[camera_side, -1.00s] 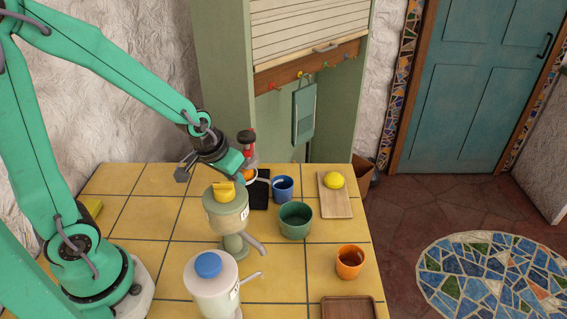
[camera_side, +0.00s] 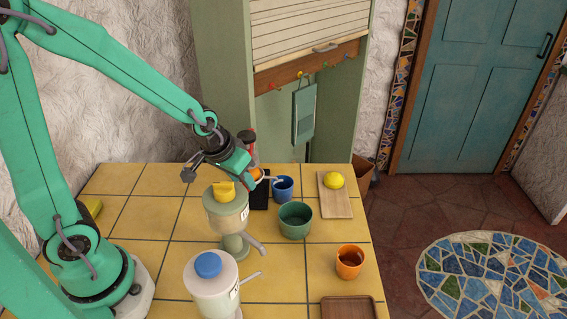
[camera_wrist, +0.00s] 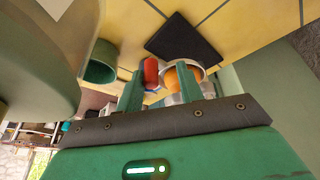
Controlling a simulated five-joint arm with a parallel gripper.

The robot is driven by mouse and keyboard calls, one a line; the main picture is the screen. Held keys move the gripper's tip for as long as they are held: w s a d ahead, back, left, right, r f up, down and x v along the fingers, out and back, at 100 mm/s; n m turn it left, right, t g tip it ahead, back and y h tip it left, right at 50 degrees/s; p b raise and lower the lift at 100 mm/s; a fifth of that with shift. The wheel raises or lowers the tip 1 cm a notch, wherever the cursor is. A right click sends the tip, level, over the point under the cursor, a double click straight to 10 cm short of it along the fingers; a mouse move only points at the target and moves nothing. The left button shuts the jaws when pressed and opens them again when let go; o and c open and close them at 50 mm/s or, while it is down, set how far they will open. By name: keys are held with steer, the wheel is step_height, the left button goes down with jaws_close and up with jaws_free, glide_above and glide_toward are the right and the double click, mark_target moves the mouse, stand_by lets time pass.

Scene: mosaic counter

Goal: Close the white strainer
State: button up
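The white strainer (camera_wrist: 203,73) shows in the wrist view as a pale rim around an orange rounded thing, just past my fingers. In the side view only a pale bar (camera_side: 272,178) and a bit of orange show beside my gripper; the rest is hidden. A red-ended upright piece (camera_side: 247,136) stands behind my gripper; a red cylinder (camera_wrist: 150,72) shows beside the rim in the wrist view. I cannot tell how these parts join. My gripper (camera_wrist: 160,85) is open, its two teal fingers apart, with nothing clearly held between them.
A black mat (camera_side: 258,201) lies near the strainer. A blue cup (camera_side: 283,189), green bowl (camera_side: 295,221) and orange cup (camera_side: 349,262) stand to the right. Two lidded dispensers, green (camera_side: 229,217) and white (camera_side: 211,290), stand in front. A lemon (camera_side: 333,180) sits on a board.

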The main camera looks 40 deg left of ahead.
steer(key=v, duration=0.7)
steer(key=shift+r, duration=0.3)
steer(key=shift+s+r, duration=0.1)
steer(key=shift+s, duration=0.1)
steer(key=s+r+m+t, duration=0.1)
steer(key=s+r, duration=0.7)
steer(key=s, duration=0.1)
steer(key=shift+s+a+m, duration=0.15)
steer(key=shift+s+m, duration=0.25)
